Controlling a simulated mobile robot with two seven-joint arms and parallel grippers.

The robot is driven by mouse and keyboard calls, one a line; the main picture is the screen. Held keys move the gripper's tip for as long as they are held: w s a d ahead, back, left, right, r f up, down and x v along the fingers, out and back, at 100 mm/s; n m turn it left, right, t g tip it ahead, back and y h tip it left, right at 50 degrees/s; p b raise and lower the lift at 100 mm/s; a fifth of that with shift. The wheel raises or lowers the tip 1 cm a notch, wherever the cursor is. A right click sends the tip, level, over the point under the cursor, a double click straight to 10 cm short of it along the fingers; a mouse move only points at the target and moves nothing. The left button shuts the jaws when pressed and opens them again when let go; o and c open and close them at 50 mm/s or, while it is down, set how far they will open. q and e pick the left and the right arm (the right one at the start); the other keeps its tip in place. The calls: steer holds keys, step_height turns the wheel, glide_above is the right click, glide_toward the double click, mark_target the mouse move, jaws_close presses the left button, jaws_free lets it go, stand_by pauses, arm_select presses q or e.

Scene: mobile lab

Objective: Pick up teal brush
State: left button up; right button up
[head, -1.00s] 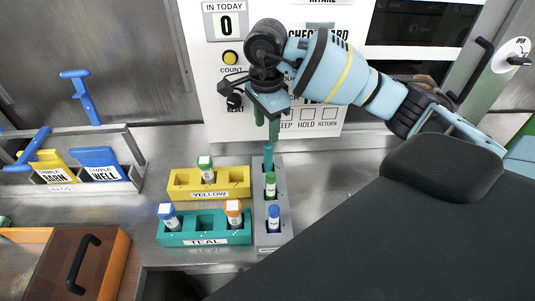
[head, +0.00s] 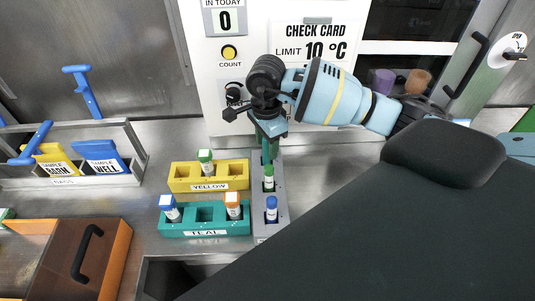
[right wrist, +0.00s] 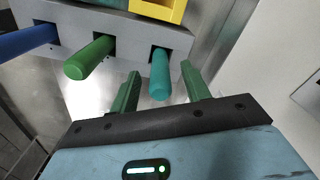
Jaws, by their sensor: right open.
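The teal brush (right wrist: 160,78) stands in the end slot of the grey rack (right wrist: 60,18), its handle pointing toward the right wrist camera. In the head view the grey rack (head: 283,210) is right of the yellow and teal blocks. My right gripper (head: 270,150) is over the rack's far end, pointing down and largely hiding the brush there. In the right wrist view its two green fingers appear on either side of the teal handle, open; contact cannot be told. The green brush (right wrist: 90,58) and blue brush (right wrist: 28,40) stand in the neighbouring slots. My left gripper is out of view.
The yellow block (head: 208,177) holds a green-capped vial; the teal block (head: 205,222) holds a blue-capped and an orange-capped vial. A white panel (head: 225,110) rises behind the rack. A tray with scoops (head: 70,182) and a brown-lidded box (head: 85,260) are at left.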

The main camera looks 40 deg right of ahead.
steer(key=shift+f, duration=0.1)
steer(key=shift+c, duration=0.4)
jaws_close()
step_height(320, 180, up, 10)
steer(key=shift+r, duration=0.1)
stand_by(0.4)
